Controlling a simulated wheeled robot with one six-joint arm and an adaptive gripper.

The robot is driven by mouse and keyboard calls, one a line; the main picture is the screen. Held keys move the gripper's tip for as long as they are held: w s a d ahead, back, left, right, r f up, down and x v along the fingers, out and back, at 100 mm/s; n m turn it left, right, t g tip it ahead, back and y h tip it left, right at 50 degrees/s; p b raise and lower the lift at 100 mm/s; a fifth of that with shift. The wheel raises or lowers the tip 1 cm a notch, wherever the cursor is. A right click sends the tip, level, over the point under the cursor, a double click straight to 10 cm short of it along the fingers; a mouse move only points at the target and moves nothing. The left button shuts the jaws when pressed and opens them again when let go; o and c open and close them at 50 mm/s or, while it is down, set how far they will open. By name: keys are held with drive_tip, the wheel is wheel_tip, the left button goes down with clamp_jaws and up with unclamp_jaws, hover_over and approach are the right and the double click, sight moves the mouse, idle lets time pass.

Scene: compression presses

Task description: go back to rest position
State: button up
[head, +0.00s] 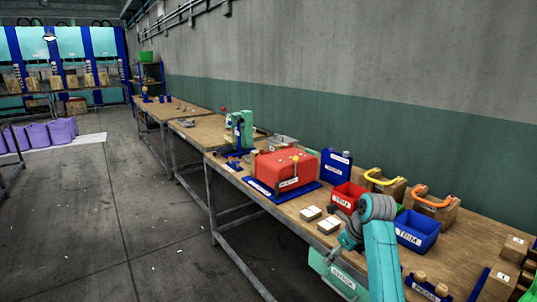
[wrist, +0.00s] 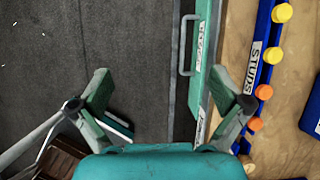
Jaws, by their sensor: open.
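My teal arm (head: 382,262) rises at the front of the workbench, its grey wrist joint bent over near the blue bin. My gripper (wrist: 165,105) shows in the wrist view with its two fingers spread wide apart and nothing between them. It points down over the dark floor and the bench's front edge. In the head view my gripper is mostly hidden behind the arm and wrist.
A teal drawer front (wrist: 205,60) with a handle lies beneath the right finger. A blue STUDS rack (wrist: 258,60) stands beside it. The bench holds a red press (head: 285,170), a red bin (head: 347,196) and a blue bin (head: 417,230). Open floor (head: 120,220) lies left.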

drive_tip(key=s+a+f+n+t, duration=0.1)
drive_tip(key=s+f+n, duration=0.1)
drive_tip(key=s+f, duration=0.35)
drive_tip(key=s+f+n+t, duration=0.1)
drive_tip(key=s+f+n, duration=0.1)
drive_tip(key=f, duration=0.7)
drive_tip(key=s+a+f+n+t, duration=0.1)
drive_tip(key=s+f+n, duration=0.1)
drive_tip(key=s+f, duration=0.35)
drive_tip(key=s+f+n+t+h, duration=0.15)
drive_tip(key=s+f+n, duration=0.35)
drive_tip(key=s, duration=0.7)
drive_tip(key=s+f+n+t+h, duration=0.15)
drive_tip(key=s+f+n, duration=0.25)
drive_tip(key=s, duration=0.8)
drive_tip(key=s+r+n+t, duration=0.2)
drive_tip(key=s+r+n, duration=0.4)
drive_tip(key=s+r, duration=0.4)
drive_tip(key=s+r+n+t, duration=0.2)
drive_tip(key=s+r+n, duration=0.5)
drive_tip(key=s, duration=0.8)
wheel_tip(320, 180, up, 4)
drive_tip(key=shift+s+a+f+t, duration=0.2)
drive_tip(key=shift+s+f+t, duration=0.05)
drive_tip(key=shift+s+t, duration=0.15)
